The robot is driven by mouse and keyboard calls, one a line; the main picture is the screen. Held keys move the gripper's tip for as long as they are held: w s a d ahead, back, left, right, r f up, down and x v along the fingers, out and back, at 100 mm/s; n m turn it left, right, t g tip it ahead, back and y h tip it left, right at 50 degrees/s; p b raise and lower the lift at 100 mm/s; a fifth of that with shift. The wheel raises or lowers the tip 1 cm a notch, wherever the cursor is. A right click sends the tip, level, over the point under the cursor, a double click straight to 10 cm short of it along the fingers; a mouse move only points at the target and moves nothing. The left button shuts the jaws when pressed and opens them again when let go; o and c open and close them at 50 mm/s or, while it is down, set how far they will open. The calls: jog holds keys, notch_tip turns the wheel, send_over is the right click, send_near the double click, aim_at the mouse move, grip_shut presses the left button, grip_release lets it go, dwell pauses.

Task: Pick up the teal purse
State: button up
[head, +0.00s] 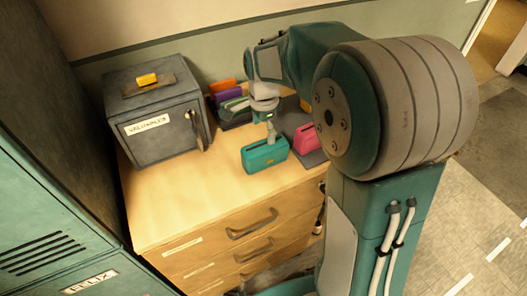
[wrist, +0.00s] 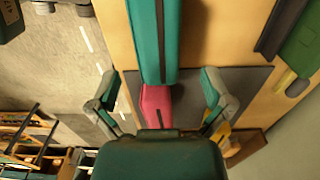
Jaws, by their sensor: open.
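The teal purse (head: 264,156) stands on the wooden drawer top near its front edge. In the wrist view the teal purse (wrist: 152,40) runs down from the top edge, its lower end between my spread fingers. My gripper (head: 270,132) is just above and behind the purse in the head view, pointing down. In the wrist view my gripper (wrist: 157,82) is open, with one finger on each side and nothing clamped. Whether a finger touches the purse I cannot tell.
A pink purse (head: 305,139) stands on a dark mat (head: 314,158) close to the right. A dark rack with orange, purple and green purses (head: 228,97) is behind. A grey safe (head: 155,112) with a yellow item (head: 147,79) stands left. The front-left wood is clear.

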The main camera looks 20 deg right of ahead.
aim_at(265, 145)
notch_tip(265, 145, down, 8)
jog(key=shift+d+r, duration=0.15)
jog(key=shift+r, duration=0.1)
jog(key=shift+s, duration=0.1)
jog(key=c, duration=1.1)
